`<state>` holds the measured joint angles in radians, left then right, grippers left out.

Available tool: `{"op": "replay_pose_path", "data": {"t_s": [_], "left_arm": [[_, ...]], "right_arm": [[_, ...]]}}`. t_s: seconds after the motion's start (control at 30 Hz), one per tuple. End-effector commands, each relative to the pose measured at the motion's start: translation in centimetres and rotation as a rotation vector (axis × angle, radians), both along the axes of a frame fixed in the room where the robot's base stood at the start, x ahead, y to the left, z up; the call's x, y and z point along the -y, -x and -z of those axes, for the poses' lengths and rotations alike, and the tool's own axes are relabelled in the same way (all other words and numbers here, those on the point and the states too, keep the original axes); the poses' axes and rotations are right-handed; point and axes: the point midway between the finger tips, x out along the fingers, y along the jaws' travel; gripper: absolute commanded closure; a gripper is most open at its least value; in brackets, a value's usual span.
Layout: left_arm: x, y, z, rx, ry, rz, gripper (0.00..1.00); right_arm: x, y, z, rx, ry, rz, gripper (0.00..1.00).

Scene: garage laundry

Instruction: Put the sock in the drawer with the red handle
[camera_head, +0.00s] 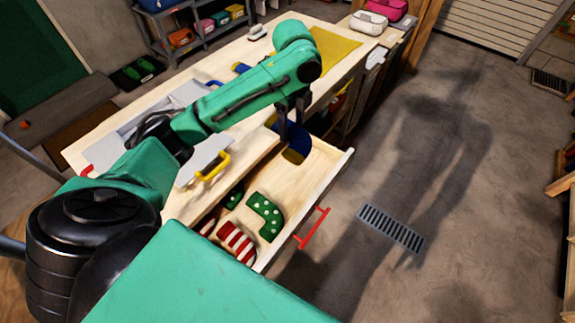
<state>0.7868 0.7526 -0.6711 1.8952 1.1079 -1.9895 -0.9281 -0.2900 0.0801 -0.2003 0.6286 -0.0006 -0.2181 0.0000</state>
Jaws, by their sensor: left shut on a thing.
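The drawer (327,174) with the red handle (312,229) is pulled out from the wooden table. Inside its near part lie a green sock with white dots (265,216), a red-and-white striped sock (237,243) and another green item (233,197). My left gripper (291,122) points down over the drawer's far part. It is shut on a blue sock with a yellow patch (297,143), which hangs below the fingers. I cannot tell whether the sock touches the drawer floor. The fingers hide part of it. My right gripper is not in view.
A yellow handle (213,168) stands beside the open drawer, by a grey tray (190,92) on the table. A yellow mat (335,52) and a blue item (241,68) lie farther back. Open floor with a drain grate (392,229) is to the right.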

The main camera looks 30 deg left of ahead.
Motion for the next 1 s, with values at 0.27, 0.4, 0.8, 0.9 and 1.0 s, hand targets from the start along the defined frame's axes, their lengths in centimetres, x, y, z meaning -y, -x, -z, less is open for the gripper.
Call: {"op": "replay_pose_path", "data": {"t_s": [0.27,0.4,0.8,0.9,1.0], "left_arm": [[0.0,0.2,9.3,-0.006,-0.001,-0.003,0.88],[0.0,0.1,12.3,-0.001,0.0,-0.003,0.88],[0.0,0.1,17.2,0.001,-0.001,-0.003,0.88],[0.0,0.1,17.2,0.001,-0.001,-0.003,0.88],[0.0,0.1,17.5,0.001,-0.001,-0.003,0.88]], "right_arm": [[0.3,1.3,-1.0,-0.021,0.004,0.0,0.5],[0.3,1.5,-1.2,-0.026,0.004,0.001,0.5],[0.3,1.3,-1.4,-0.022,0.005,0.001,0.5],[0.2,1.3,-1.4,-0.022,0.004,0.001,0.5],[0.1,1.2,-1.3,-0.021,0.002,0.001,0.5]]}}
